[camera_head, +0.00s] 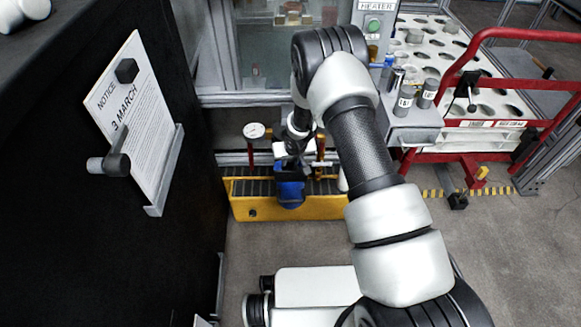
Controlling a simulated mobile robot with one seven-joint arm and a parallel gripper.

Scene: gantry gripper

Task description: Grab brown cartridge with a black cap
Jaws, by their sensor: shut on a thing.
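My gripper (292,154) hangs at the end of my arm, low over the yellow-framed roller unit. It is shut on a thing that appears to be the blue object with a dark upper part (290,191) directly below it. The fingers are small and partly hidden by my wrist, so the exact grip is unclear. I cannot make out a brown cartridge with a black cap at the gripper. Small brown and pale items (291,18) stand behind the glass at the top, too small to identify.
The yellow roller unit (250,208) lies below, with a round gauge (254,130) and red posts beside it. A dark panel with a notice (133,125) bounds the left. A red-framed cart (443,135) holds a white holed tray (465,62). Labelled grey cylinders (404,101) stand near it.

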